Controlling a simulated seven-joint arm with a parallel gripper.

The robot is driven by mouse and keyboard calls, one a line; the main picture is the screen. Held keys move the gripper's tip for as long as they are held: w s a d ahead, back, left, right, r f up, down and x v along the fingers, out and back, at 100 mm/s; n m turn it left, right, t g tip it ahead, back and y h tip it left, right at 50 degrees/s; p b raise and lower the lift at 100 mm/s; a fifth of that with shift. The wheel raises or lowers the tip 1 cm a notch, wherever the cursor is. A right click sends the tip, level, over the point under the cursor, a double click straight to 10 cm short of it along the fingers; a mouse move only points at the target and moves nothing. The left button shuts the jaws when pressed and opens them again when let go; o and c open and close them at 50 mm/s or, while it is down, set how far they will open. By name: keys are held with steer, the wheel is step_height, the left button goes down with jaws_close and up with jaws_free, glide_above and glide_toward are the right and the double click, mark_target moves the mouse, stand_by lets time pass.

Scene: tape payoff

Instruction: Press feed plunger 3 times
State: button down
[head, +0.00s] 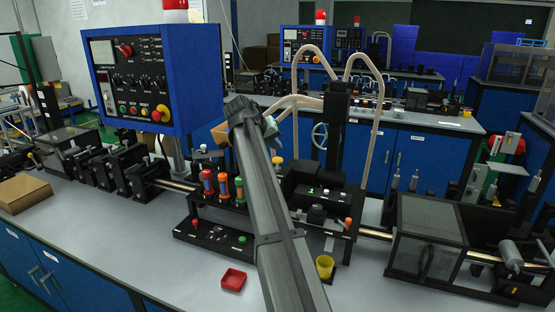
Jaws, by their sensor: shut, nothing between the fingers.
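My arm reaches up from the bottom centre of the head view, over the black machine on the bench. My gripper (271,130) is at its far end, small, dark and partly hidden by my own arm link. It looks shut and empty. A yellow-topped knob (277,160) stands upright just below it, with a visible gap between. No readable label shows which part is the feed plunger.
A blue control box (155,80) stands at the left. Pale curved hoses (345,95) rise behind the machine. A red tray (233,279) and a yellow cup (325,266) sit at the bench front. A clear-covered unit (428,215) is at the right.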

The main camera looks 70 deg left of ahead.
mark_target(275, 159)
steer(key=shift+r, duration=2)
stand_by(1.0)
step_height(275, 159, up, 4)
steer(key=shift+f, duration=0.1)
steer(key=shift+f, duration=0.2)
stand_by(0.3)
steer(key=shift+f, duration=4.25)
steer(key=shift+f, duration=0.15)
steer(key=shift+f, duration=0.25)
